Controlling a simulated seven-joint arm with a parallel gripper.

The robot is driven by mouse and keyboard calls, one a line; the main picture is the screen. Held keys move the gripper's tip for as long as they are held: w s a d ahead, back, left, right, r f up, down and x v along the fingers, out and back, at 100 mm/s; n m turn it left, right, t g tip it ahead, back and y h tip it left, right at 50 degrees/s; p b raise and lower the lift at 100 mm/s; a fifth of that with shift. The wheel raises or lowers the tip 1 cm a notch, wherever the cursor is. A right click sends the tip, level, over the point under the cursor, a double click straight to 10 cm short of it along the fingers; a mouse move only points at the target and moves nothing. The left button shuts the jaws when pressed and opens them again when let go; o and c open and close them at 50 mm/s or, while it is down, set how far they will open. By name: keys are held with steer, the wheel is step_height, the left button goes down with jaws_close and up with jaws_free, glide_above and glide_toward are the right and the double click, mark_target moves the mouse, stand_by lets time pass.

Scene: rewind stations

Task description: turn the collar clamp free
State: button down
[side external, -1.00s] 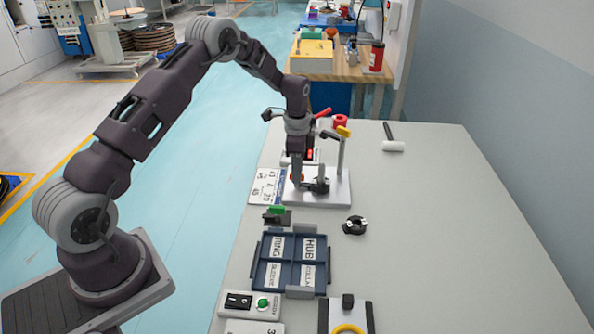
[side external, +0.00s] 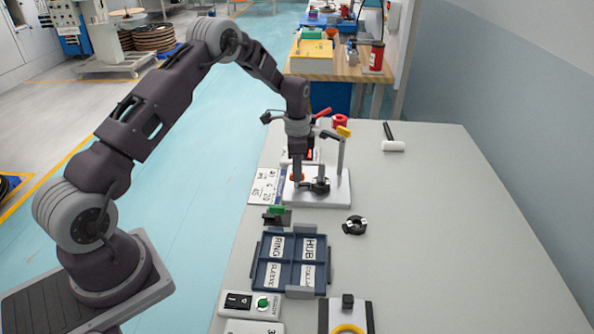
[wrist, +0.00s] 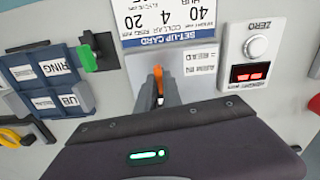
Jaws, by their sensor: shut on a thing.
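My gripper (side external: 297,184) points down at the white stand (side external: 338,196) with the upright post at the back of the table. In the wrist view it (wrist: 160,98) is shut on an orange-tipped lever (wrist: 158,74), which I take for the collar clamp's handle. A small orange part (side external: 292,178) shows beside the fingers in the side view. A dark round part (side external: 320,186) sits on the stand just right of the fingers. The fingers and the wrist body hide most of the clamp, so I cannot tell how far it is turned.
A blue tray (side external: 291,262) with labelled compartments lies nearer. A green-topped block (side external: 277,213) stands between it and the stand. A dark ring (side external: 354,225) lies to the right. A set-up card (wrist: 168,25) and a readout box with a ZERO knob (wrist: 256,47) are close. The table's right side is mostly clear.

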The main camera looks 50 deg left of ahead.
steer(key=n, duration=0.8)
steer(key=shift+n, duration=0.4)
steer(key=n, duration=0.4)
steer(key=shift+r, duration=0.1)
steer(key=shift+w+n, duration=0.1)
steer(key=shift+n, duration=2)
steer(key=c, duration=1.5)
jaws_free()
